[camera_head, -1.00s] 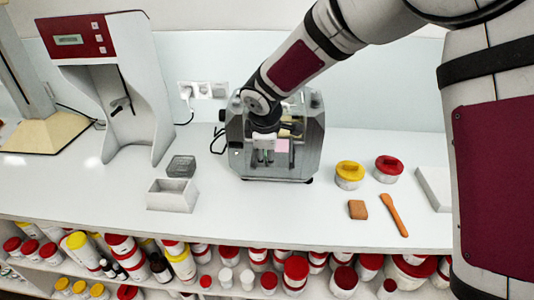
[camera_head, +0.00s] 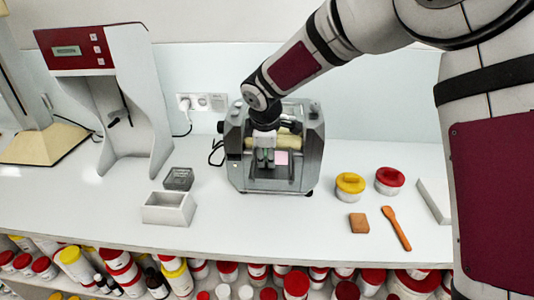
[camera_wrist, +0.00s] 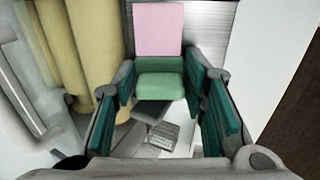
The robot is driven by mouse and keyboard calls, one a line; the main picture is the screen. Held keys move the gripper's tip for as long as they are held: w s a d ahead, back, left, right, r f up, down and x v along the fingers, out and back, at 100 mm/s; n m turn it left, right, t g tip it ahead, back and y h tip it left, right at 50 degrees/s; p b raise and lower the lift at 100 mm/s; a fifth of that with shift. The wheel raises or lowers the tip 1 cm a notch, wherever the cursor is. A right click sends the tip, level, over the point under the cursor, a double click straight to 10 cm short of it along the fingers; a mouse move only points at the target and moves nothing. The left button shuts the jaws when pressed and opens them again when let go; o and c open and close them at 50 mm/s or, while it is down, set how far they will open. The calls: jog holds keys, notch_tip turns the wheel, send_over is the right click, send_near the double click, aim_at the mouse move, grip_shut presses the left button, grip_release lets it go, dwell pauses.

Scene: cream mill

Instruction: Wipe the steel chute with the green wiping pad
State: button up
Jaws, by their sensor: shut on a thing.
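My gripper (camera_head: 264,160) reaches into the open front of the grey mill (camera_head: 233,165). In the wrist view its teal-lined fingers (camera_wrist: 160,88) are shut on the green wiping pad (camera_wrist: 160,84), one on each side. The brushed steel chute (camera_wrist: 207,30) lies just beyond the pad. A flat pink patch (camera_wrist: 158,30) shows against the steel directly past the pad, and in the head view (camera_head: 281,158) just right of my fingers. I cannot tell whether the pad touches the steel.
Cream rollers (camera_wrist: 92,45) lie close left of my fingers. On the bench are a white open box (camera_head: 168,209), a dark small tray (camera_head: 179,178), a yellow-lidded jar (camera_head: 350,187), a red-lidded jar (camera_head: 389,181), a brown block (camera_head: 359,223) and an orange spatula (camera_head: 397,228).

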aim_at(266, 171)
jog(key=shift+s+a+f, duration=0.1)
jog(key=shift+s+f, duration=0.2)
jog(key=shift+s, duration=0.35)
jog(key=shift+s+d+f, duration=0.1)
jog(key=shift+s+f, duration=0.2)
jog(key=shift+s, duration=0.35)
jog(key=shift+s+a+f, duration=0.1)
jog(key=shift+s+f, duration=0.2)
jog(key=shift+s, duration=0.35)
jog(key=shift+r+p, duration=0.1)
jog(key=shift+p, duration=0.2)
notch_tip(266, 171, up, 8)
jog(key=s+p, duration=0.1)
jog(key=p, duration=0.2)
jog(key=shift+f, duration=0.2)
jog(key=shift+s, duration=0.1)
